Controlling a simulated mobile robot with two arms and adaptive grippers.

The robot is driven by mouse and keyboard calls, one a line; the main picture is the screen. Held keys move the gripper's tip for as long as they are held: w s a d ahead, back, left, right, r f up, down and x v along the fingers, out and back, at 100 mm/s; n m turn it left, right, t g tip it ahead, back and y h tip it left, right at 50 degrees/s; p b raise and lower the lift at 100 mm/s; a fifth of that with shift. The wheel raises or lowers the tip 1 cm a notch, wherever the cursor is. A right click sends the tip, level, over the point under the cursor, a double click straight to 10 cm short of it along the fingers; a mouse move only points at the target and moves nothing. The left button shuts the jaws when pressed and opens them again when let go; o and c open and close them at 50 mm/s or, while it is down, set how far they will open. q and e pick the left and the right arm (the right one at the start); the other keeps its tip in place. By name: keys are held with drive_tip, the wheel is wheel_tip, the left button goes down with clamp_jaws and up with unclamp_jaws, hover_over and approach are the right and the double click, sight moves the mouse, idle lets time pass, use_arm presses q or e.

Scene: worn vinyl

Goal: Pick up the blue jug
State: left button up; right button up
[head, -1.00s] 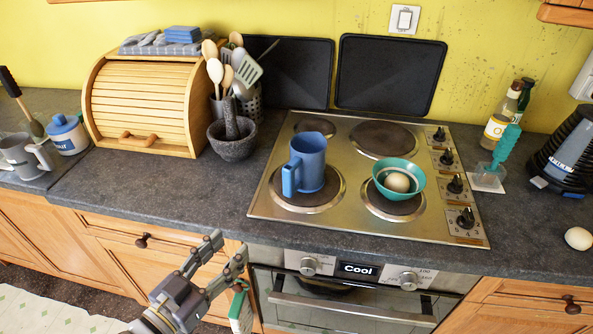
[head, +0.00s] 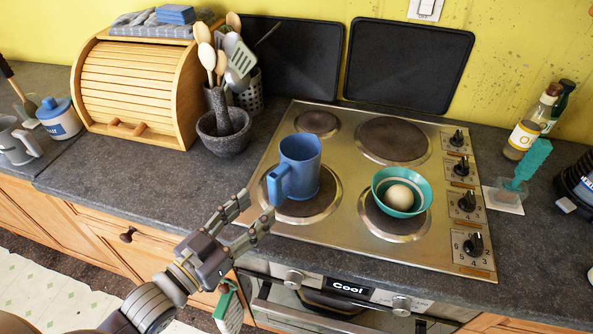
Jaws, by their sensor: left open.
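The blue jug (head: 301,164) stands upright on the front left hotplate of the steel hob in the head view. Its handle (head: 279,186) points to the front left, toward my left gripper. My left gripper (head: 258,206) is open and empty, with its fingers just to the left of and in front of the handle. One fingertip appears very close to the handle's lower end; I cannot tell whether they touch. My right gripper is not in view.
A teal bowl (head: 418,183) holding an egg (head: 399,197) sits on the front right hotplate. A stone mortar (head: 225,144) and a wooden bread bin (head: 137,92) stand left of the hob. The dark worktop (head: 165,192) by the front left is clear.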

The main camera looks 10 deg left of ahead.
sight(271, 190)
use_arm(q)
drive_tip(key=x, duration=0.3)
drive_tip(key=shift+w+r+p, duration=0.1)
drive_tip(key=shift+w+p, duration=0.15)
drive_tip(key=shift+p, duration=0.1)
drive_tip(key=shift+w+d, duration=0.15)
drive_tip(key=shift+w, duration=0.4)
drive_tip(key=p+x, duration=0.1)
drive_tip(key=x, duration=0.3)
drive_tip(key=shift+w+a+p, duration=0.1)
drive_tip(key=shift+a+p, duration=0.15)
drive_tip(key=shift+p, duration=0.1)
drive_tip(key=shift+w+d, duration=0.1)
drive_tip(key=shift+w, duration=0.1)
clamp_jaws()
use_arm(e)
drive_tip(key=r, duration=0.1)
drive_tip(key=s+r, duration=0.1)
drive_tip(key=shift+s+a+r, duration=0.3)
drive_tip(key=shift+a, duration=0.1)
